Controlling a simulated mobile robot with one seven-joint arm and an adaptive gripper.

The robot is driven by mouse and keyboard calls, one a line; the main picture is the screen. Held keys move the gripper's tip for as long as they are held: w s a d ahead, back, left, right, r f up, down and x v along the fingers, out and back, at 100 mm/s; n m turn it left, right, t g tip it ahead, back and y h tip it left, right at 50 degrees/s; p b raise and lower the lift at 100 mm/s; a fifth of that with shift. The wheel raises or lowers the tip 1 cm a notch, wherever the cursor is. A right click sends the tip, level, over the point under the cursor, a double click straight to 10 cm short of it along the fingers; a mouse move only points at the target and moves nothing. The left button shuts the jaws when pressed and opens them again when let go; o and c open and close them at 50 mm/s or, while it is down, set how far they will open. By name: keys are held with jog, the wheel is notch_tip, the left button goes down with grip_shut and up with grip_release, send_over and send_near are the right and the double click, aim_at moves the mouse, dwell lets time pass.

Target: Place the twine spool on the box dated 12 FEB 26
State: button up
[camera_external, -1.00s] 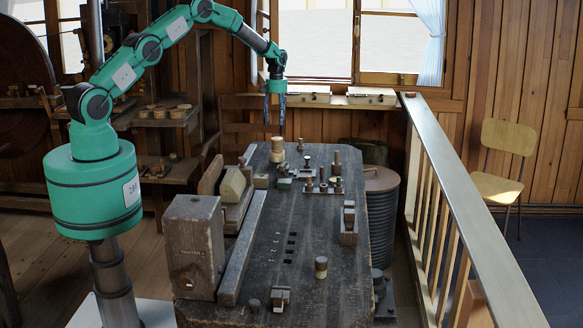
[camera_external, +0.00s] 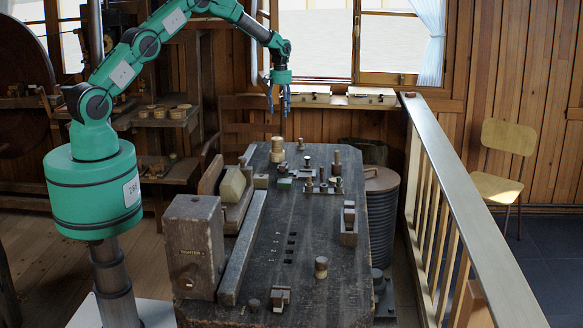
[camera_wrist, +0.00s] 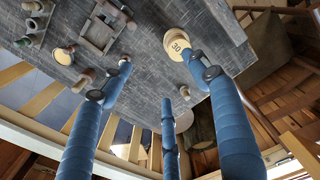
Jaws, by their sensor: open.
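My gripper (camera_external: 279,103) is open and empty in the air above the far end of the dark workbench (camera_external: 300,222). Its three blue fingers are spread apart in the wrist view (camera_wrist: 162,78). A pale turned spool (camera_external: 277,150) stands upright on the bench's far end, below my gripper. In the wrist view its round top, marked 30 (camera_wrist: 177,42), shows beside the right finger, apparently apart from it. I cannot tell whether it is the twine spool. Two pale flat boxes, one left (camera_external: 310,95) and one right (camera_external: 372,97), lie on the window sill; their dates are unreadable.
Several small spools and pegs stand mid-bench, including a dark upright one (camera_external: 337,162). A tall wooden box (camera_external: 193,248) stands at the near left. A railing (camera_external: 455,190) runs along the right, beside a ribbed drum (camera_external: 382,215). Air around my gripper is clear.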

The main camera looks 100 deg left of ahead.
jog(key=w+d+r+m+t+y, duration=0.1)
jog(key=w+d+r+m, duration=0.15)
jog(key=d+r, duration=1.1)
jog(key=w+d+r+m+t, duration=0.1)
jog(key=w+d+r+m, duration=0.15)
jog(key=d+r, duration=1.1)
jog(key=s+d+r+m+t, duration=0.15)
jog(key=s+d+r, duration=0.25)
jog(key=d, duration=0.7)
jog(key=s+d+r+m+g, duration=0.1)
jog(key=s+d+r+m, duration=0.3)
jog(key=d, duration=0.7)
jog(key=s+d+m+t+h, duration=0.1)
jog(key=s+d+m+t, duration=0.2)
jog(key=s+d, duration=1.8)
jog(key=s+m, duration=0.3)
jog(key=s, duration=0.1)
jog(key=shift+f, duration=0.2)
jog(key=shift+d+f+m, duration=0.1)
jog(key=shift+f+m, duration=0.05)
jog(key=shift+m, duration=0.1)
